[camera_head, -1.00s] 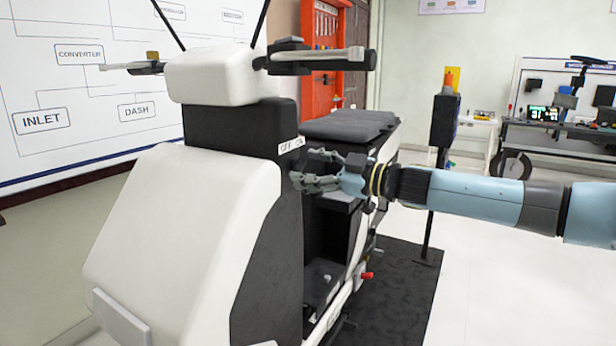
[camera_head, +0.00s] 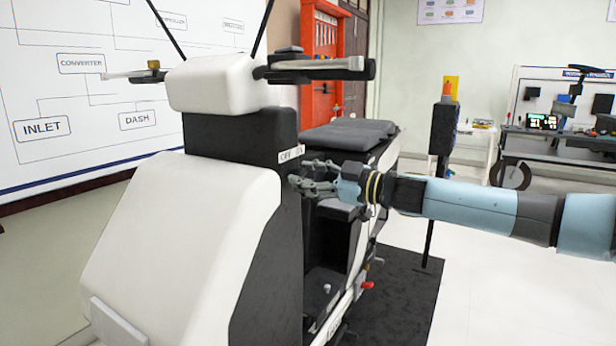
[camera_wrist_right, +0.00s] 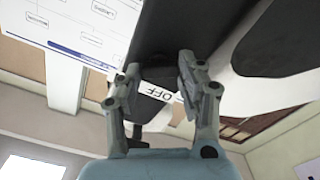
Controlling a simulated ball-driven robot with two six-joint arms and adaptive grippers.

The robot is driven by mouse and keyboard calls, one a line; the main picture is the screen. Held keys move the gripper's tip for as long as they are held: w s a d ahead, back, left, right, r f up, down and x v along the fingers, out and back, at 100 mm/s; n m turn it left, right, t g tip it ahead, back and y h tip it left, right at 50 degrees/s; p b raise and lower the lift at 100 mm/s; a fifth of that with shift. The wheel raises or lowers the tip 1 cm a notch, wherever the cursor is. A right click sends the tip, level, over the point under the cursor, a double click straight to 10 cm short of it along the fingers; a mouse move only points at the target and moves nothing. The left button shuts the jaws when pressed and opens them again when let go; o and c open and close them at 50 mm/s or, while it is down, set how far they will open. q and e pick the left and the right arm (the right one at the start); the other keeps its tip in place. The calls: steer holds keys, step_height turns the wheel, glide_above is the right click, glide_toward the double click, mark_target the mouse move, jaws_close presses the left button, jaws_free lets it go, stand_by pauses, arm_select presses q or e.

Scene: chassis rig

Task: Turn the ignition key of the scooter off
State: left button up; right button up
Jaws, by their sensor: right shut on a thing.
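The white and black scooter (camera_head: 215,205) stands upright on the left, its dark column facing my right arm. A white OFF/ON label (camera_head: 291,154) is on the column's upper edge. My right gripper (camera_head: 300,183) is at the column just below this label, its fingers closed in on the ignition key, which is hidden between and behind them. In the right wrist view the two fingers (camera_wrist_right: 158,72) reach to the dark panel, with the OFF end of the label (camera_wrist_right: 157,92) between them, upside down. My left gripper is not in view.
The handlebar (camera_head: 315,66) is above my right gripper, and the seat (camera_head: 350,135) is behind it. A black stand (camera_head: 442,140) rises behind my right forearm. A workbench (camera_head: 560,140) is at the far right. The floor on the right is clear.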

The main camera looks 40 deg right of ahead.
steer(key=shift+n, duration=0.3)
steer(key=shift+n+p, duration=0.35)
steer(key=shift+n, duration=0.65)
steer(key=n, duration=0.2)
steer(key=shift+n, duration=0.3)
steer(key=n, duration=0.3)
steer(key=shift+f+n+p, duration=0.1)
steer(key=shift+n+p, duration=0.2)
steer(key=shift+n, duration=1.5)
steer(key=shift+f, duration=0.1)
steer(key=o, duration=1.2)
steer(key=shift+c, duration=0.2)
